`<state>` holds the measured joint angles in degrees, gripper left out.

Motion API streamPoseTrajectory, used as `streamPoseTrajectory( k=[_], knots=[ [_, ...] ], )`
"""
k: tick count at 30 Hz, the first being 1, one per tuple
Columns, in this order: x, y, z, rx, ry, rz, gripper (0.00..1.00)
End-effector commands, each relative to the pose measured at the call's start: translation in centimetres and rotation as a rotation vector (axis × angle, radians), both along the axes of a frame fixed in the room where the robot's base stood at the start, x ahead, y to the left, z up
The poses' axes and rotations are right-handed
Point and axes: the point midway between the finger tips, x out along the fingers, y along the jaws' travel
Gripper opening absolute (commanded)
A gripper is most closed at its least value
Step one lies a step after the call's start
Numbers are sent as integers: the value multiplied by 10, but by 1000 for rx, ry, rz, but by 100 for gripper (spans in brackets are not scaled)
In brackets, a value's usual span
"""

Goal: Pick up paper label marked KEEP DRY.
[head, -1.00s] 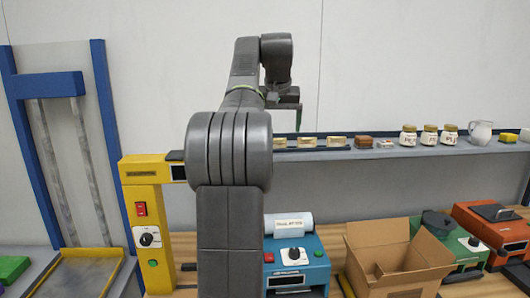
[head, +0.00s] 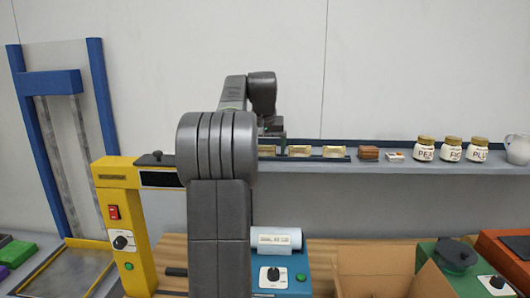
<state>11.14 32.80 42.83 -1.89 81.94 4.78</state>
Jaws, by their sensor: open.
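No label with readable KEEP DRY wording shows. A pale printed strip (head: 274,239) lies across the white roll on the blue machine (head: 295,268); its print is too small to read. My gripper (head: 272,132) is at the shelf's height in the picture, just above the small framed cream pieces (head: 299,150). It is open, with nothing seen between its fingers, though my arm partly hides it. The blue machine stands below it on the wooden bench, its left side hidden by my arm.
A yellow machine (head: 125,225) stands left of my arm. An open cardboard box (head: 375,262) is right of the blue machine, then a green machine (head: 470,255). The shelf (head: 385,168) holds a brown stack (head: 369,153), jars (head: 425,149) and a white pitcher (head: 517,149).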

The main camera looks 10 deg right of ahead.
Motion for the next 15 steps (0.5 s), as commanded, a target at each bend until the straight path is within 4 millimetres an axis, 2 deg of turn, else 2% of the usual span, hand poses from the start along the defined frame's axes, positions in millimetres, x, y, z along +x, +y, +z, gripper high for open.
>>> streamPoseTrajectory(
  k=[2,6,9,15],
  knots=[
    [0,0,0,0,0,0,85],
    [0,0,0,0,0,0,58],
    [0,0,0,0,0,0,42],
    [0,0,0,0,0,0,42]
  ],
)
